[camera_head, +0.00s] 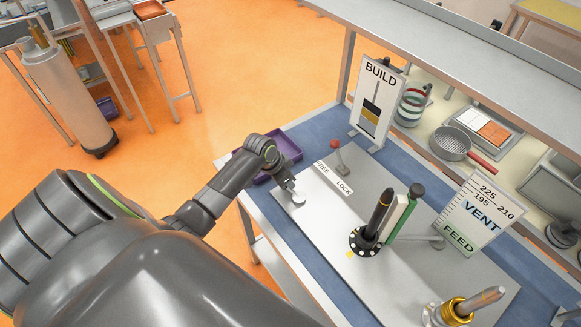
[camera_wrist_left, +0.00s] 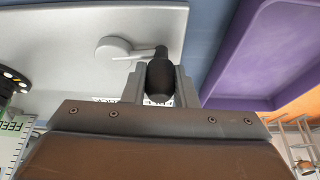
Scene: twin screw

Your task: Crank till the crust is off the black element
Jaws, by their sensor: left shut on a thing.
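A crank (camera_head: 298,199) with a pale grey hub and short arm sits at the panel's left end; it also shows in the wrist view (camera_wrist_left: 115,47). My left gripper (camera_head: 288,183) is shut on its black knob (camera_wrist_left: 160,82), which stands between the two fingers. A dark pointed element (camera_head: 379,213) stands tilted in a black bolted flange (camera_head: 363,241), beside a white-and-green upright strip (camera_head: 402,214). I cannot tell how much crust is on it. A second, greyish element (camera_head: 482,300) stands in a brass collar at the lower right. My right gripper is not in view.
A red-knobbed lever (camera_head: 337,146) stands by the FREE/LOCK label (camera_head: 334,178). A BUILD gauge board (camera_head: 376,100) and a VENT/FEED board (camera_head: 478,215) stand behind the panel. A purple tray (camera_head: 262,179) lies left of the panel. A sieve (camera_head: 452,143) is farther back.

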